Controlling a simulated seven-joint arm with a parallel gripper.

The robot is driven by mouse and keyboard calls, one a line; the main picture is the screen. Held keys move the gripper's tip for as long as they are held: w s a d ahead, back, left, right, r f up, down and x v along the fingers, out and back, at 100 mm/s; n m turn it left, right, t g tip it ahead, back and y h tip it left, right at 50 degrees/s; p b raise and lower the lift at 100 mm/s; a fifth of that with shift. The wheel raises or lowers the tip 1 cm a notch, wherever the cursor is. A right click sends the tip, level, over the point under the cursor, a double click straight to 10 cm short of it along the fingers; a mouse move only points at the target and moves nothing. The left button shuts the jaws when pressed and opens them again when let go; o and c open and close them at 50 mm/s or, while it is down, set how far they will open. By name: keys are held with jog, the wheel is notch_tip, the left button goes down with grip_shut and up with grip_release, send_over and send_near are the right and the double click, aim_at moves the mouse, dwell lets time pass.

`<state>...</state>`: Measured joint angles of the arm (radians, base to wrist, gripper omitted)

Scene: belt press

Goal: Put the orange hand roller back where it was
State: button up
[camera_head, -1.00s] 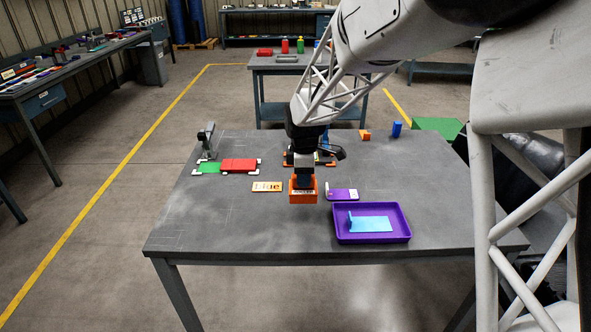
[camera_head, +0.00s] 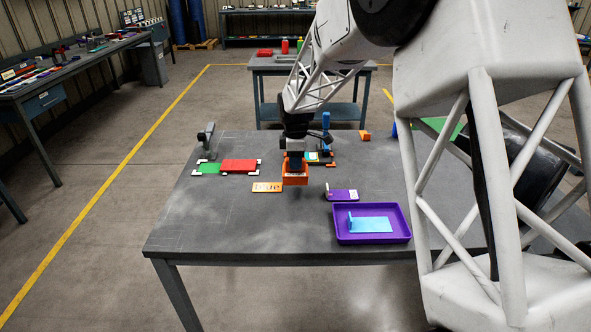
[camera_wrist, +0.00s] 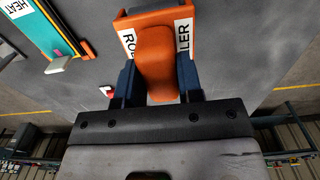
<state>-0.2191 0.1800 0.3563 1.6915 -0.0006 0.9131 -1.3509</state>
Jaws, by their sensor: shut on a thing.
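The orange hand roller (camera_head: 295,179) is in my gripper (camera_head: 296,159), over the middle of the table. In the wrist view the roller's orange handle (camera_wrist: 156,62) sits between the two dark blue fingers of my gripper (camera_wrist: 157,78), which are shut on it. Its orange body with a white label reading partly "RO" and "LER" lies just beyond. I cannot tell whether the roller touches the table or hangs just above it.
Behind the roller is a station (camera_head: 320,157) with a blue upright (camera_head: 326,121). A red and green station (camera_head: 238,166) is at left. The table's front left is clear.

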aim_at(295, 172)
jog(key=shift+f, duration=1.7)
jog(key=shift+f, duration=0.35)
jog(key=shift+f, duration=0.4)
grip_shut()
jog(key=o, duration=0.9)
grip_release()
jog(key=shift+o, duration=0.2)
jog(key=shift+r, duration=0.15)
notch_tip(295, 172, up, 13)
jog(key=shift+r, duration=0.1)
